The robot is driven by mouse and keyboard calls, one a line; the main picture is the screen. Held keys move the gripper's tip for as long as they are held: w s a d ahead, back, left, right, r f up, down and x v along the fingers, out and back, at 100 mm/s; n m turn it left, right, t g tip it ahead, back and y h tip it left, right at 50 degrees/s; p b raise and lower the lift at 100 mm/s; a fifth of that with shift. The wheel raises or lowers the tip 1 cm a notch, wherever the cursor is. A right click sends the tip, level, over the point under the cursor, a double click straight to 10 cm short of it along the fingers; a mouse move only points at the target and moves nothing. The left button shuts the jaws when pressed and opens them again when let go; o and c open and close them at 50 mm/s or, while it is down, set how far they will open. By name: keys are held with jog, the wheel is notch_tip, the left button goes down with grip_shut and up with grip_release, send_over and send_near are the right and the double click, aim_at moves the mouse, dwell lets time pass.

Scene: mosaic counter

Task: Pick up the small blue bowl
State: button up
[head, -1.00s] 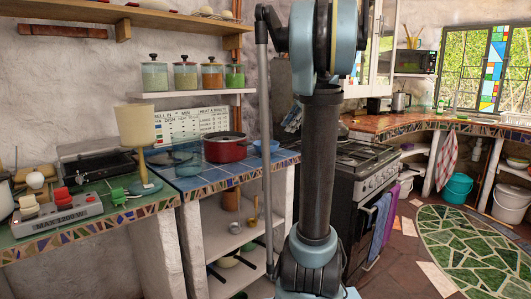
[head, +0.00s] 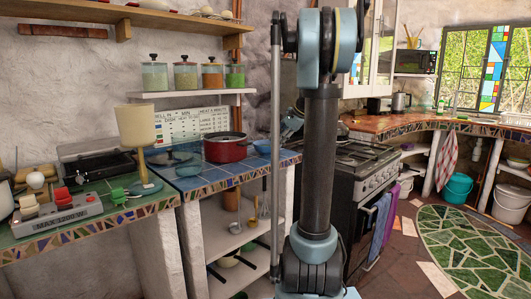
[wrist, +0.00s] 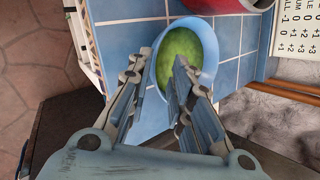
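The small blue bowl (head: 263,147) stands on the blue-tiled counter (head: 205,180), right of the red pot, in the head view. In the wrist view the light-blue bowl (wrist: 207,40) has a green inside and is partly covered by my fingers. My gripper (wrist: 162,58) is open over its near left part. One finger appears at the outer left side of the rim and the other over the inside. I cannot tell whether either finger touches it. In the head view my arm hides most of the gripper.
The red pot (head: 225,149) stands close to the bowl and its edge shows in the wrist view (wrist: 215,4). A beige goblet-shaped lamp (head: 139,128) stands further left. The stove (head: 360,160) is to the right. A shelf with jars (head: 195,95) hangs above.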

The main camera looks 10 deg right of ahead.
aim_at(266, 154)
jog(key=shift+x, duration=2.9)
jog(key=shift+s, duration=0.1)
grip_shut()
